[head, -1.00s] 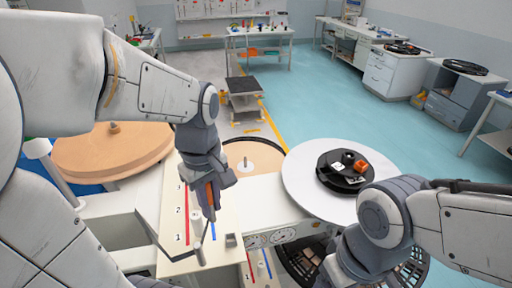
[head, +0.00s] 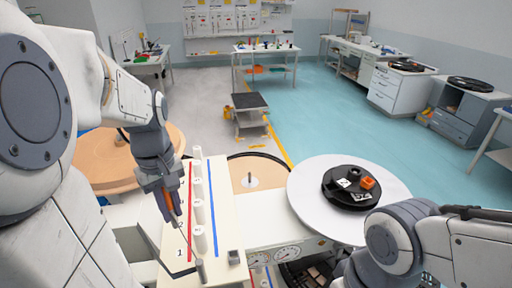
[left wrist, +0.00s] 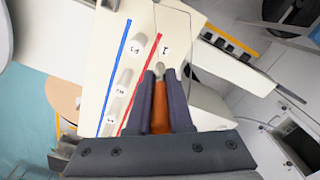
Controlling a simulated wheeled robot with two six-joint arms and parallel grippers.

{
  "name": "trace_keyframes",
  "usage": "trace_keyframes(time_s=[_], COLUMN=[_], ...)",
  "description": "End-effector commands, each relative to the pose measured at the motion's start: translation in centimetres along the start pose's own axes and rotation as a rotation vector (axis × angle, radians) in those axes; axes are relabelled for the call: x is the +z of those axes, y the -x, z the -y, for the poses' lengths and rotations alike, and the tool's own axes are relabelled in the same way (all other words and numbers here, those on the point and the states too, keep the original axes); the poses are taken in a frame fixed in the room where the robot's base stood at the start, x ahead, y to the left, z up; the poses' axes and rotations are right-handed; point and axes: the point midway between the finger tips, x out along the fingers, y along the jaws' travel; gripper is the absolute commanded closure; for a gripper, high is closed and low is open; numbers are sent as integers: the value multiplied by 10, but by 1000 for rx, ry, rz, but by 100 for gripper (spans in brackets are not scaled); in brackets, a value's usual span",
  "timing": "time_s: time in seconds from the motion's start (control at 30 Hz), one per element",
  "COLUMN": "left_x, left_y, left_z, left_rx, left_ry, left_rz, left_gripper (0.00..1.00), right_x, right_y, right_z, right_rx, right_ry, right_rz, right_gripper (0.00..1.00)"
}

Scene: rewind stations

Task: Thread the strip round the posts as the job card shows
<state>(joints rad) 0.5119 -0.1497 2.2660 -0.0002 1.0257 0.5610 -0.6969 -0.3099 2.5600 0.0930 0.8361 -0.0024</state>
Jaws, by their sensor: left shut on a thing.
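My left gripper (head: 174,210) is shut on an orange piece (head: 170,201), just left of the red line on a cream board. The orange piece also shows between the fingers in the left wrist view (left wrist: 160,108). A row of white posts, one of them a white post (head: 199,212), stands upright between the red and blue lines. A short grey post (head: 201,271) stands at the near end. A thin dark line, perhaps the strip (head: 148,246), runs by the board's left edge; its path near the gripper is unclear. My right gripper is out of view.
The cream board (head: 226,215) carries numbers beside the red line. A small grey block (head: 234,257) sits at its near right. A white round table (head: 310,190) with a black reel (head: 350,199) stands to the right. Sheets (head: 222,20) hang on the far wall.

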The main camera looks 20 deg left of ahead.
Motion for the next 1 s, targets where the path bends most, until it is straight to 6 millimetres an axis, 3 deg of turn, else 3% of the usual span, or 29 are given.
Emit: trace_keyframes(time_s=[0.27, 1.0], left_x=[-30, -10], left_y=[0, 0], left_z=[-17, -105], left_rx=[0, 0], left_ry=[0, -4], left_rz=[1, 0], left_gripper=[100, 100], right_x=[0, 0], right_y=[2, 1], right_z=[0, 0], right_rx=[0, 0], right_ry=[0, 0], right_rz=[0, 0], right_gripper=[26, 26])
